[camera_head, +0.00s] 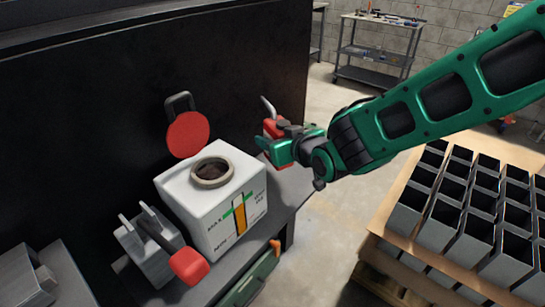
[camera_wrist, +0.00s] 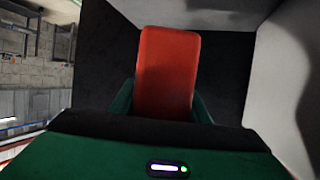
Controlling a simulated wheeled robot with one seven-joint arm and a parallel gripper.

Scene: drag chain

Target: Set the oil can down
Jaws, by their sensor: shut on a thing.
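The oil can (camera_head: 271,128) is red with a grey spout pointing up and to the left. It is at the right end of the dark ledge in the head view, partly hidden behind my gripper. My gripper (camera_head: 283,146) is shut on it. In the wrist view the red can (camera_wrist: 167,75) fills the space between the green fingers. I cannot tell whether its base touches the ledge or hangs above it.
A white tank (camera_head: 190,200) with an open round filler neck stands left of my gripper; its red cap (camera_head: 188,134) is raised behind it. A red-handled lever (camera_head: 188,265) is in front left. A pallet of dark, open boxes (camera_head: 470,200) stands at right.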

